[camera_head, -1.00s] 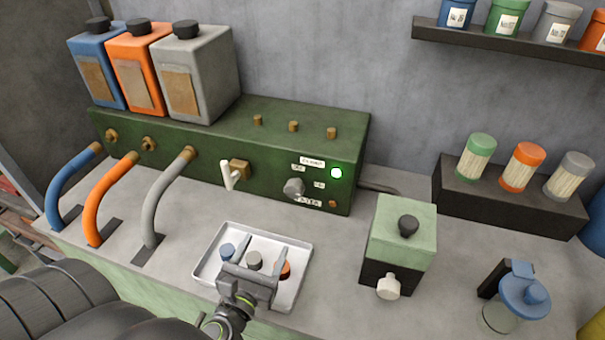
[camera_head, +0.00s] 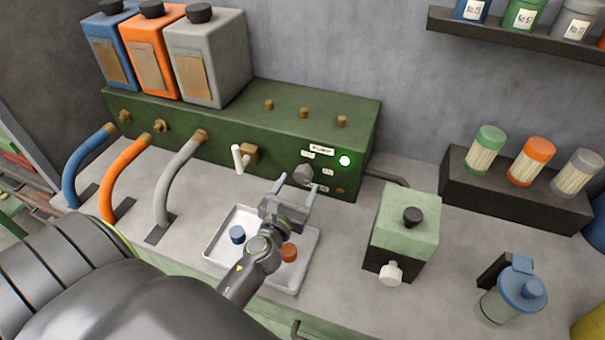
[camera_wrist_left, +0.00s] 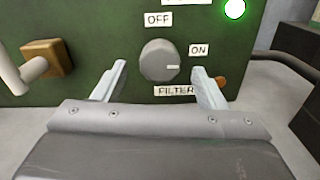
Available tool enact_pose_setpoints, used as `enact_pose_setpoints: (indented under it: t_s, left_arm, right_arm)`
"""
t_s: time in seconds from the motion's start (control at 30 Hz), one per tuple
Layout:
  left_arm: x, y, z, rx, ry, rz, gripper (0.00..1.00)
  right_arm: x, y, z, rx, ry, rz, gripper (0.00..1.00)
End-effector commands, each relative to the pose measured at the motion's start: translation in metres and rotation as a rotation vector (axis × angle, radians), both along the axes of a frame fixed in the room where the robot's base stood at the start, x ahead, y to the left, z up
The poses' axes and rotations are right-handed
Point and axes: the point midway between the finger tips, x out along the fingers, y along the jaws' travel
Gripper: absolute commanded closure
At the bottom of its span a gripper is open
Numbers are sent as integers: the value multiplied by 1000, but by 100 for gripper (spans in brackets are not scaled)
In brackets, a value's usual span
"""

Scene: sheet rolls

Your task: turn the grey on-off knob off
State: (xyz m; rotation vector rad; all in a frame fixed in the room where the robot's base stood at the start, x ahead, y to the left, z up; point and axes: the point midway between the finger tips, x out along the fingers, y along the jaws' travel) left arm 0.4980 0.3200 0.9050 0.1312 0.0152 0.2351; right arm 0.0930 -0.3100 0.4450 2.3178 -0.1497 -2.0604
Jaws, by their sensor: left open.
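The grey on-off knob (camera_head: 303,174) is on the front of the green pump box (camera_head: 225,145). In the left wrist view the knob (camera_wrist_left: 159,60) has its pale mark pointing right, toward the ON label (camera_wrist_left: 199,50). The OFF label (camera_wrist_left: 158,19) is above it, and a FILTER label (camera_wrist_left: 175,90) is below. A green lamp (camera_head: 344,161) glows beside it. My left gripper (camera_head: 295,187) is open and empty, facing the knob, with one finger to each side of it in the wrist view (camera_wrist_left: 161,85). I cannot tell the exact gap to the knob. My right gripper is not in view.
A white lever (camera_head: 238,158) sticks out left of the knob. A white tray (camera_head: 215,245) with small caps lies below my left arm. A pale green box (camera_head: 408,215) stands to the right. Blue, orange and grey hoses curve down at left.

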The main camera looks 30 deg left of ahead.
Motion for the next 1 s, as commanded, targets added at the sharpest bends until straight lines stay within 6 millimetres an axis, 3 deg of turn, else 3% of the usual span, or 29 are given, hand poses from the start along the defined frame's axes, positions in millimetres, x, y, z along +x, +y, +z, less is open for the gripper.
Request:
enact_pose_setpoints:
  t_s: [0.1,0.3,0.67,1.0]
  left_arm:
    - [19,5,1,1,-1,0,35]
    - [38,9,0,0,-1,0,35]
    - [42,10,0,-1,0,1,35]
    - [42,10,0,-1,0,0,77]
  right_arm:
    - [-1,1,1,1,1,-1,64]
    - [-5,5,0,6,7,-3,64]
    - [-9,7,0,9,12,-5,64]
    - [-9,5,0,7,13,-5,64]
